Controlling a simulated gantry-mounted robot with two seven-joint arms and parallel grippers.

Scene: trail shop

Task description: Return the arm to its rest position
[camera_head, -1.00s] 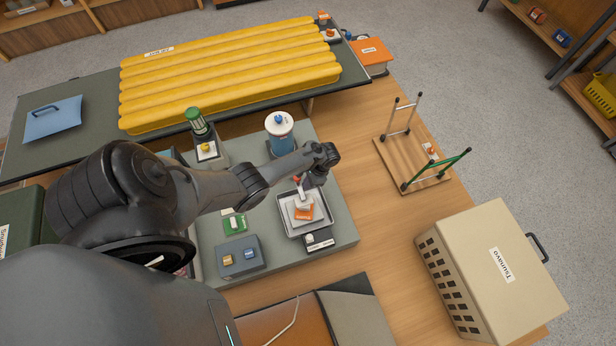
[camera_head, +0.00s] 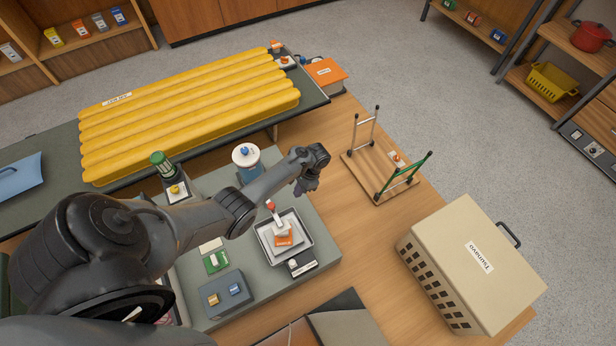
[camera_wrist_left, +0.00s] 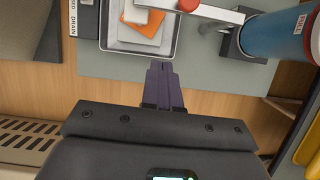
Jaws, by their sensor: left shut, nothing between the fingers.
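My left gripper (camera_head: 306,187) is shut and empty, raised at the right edge of the grey-green mat, right of the blue canister and above the metal tray. Its closed dark fingers also show in the left wrist view (camera_wrist_left: 163,88), apart from the tray. The metal tray (camera_head: 262,240) holds a white block and an orange piece (camera_head: 284,240), with a red-tipped object (camera_head: 271,207) above them. The blue canister (camera_head: 250,171) with a white lid stands behind my left forearm. My right gripper is not in view.
A beige crate (camera_head: 440,235) stands at the right of the wooden table. A wooden board with metal and green legs (camera_head: 362,176) lies behind it. A yellow ribbed pad (camera_head: 190,115) covers the bench at the back. Table between mat and crate is clear.

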